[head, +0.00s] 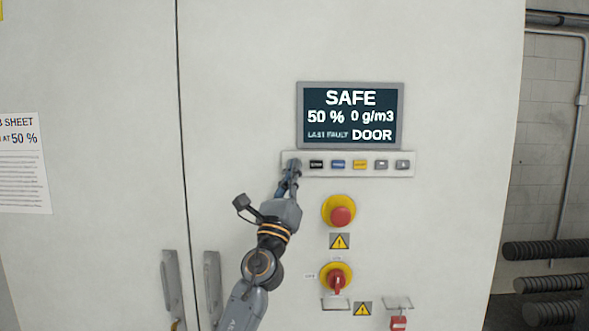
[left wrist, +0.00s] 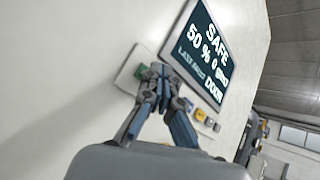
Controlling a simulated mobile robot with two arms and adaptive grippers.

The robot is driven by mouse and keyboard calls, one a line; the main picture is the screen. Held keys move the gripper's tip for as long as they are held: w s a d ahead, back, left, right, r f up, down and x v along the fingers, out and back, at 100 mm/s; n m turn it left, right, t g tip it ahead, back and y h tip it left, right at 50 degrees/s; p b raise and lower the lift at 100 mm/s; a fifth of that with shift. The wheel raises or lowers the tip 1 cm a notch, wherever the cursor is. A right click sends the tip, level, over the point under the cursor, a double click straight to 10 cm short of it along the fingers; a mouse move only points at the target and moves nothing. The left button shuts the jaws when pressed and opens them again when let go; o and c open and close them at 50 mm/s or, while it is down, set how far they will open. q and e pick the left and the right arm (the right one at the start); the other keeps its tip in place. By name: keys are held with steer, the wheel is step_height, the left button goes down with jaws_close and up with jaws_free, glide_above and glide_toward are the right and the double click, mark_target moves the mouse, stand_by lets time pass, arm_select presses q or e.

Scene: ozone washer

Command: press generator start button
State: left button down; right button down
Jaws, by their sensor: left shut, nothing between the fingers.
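The button strip (head: 347,172) is a pale panel with a row of small buttons below the display. In the head view my left gripper (head: 292,166) covers the strip's left end and hides the button there. In the left wrist view a green button (left wrist: 140,71) shows at that end, just beside the shut fingertips (left wrist: 156,73). The fingers are empty. I cannot tell whether they touch the button. The display (head: 350,115) reads SAFE, 50 %, 0 g/m3, last fault DOOR. My right gripper is not in view.
A red mushroom button (head: 341,216) on a yellow base and a red rotary switch (head: 336,279) sit below the strip, right of my arm. Two door handles (head: 172,280) (head: 212,285) stick out at the lower left. A red padlock (head: 398,322) hangs at the bottom.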

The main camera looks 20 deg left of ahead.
arm_select(q)
steer(key=shift+w+a+b, duration=0.15)
steer(key=shift+w+b, duration=0.2)
steer(key=shift+b, duration=0.15)
stand_by(0.7)
stand_by(0.3)
steer(key=shift+s+d+p, duration=0.25)
steer(key=shift+s+p, duration=0.55)
steer(key=shift+p, duration=0.1)
steer(key=s+p, duration=0.2)
steer(key=s+d+p, duration=0.1)
steer(key=s+p, duration=0.1)
steer(key=shift+s+d, duration=0.2)
steer(key=shift+s, duration=0.15)
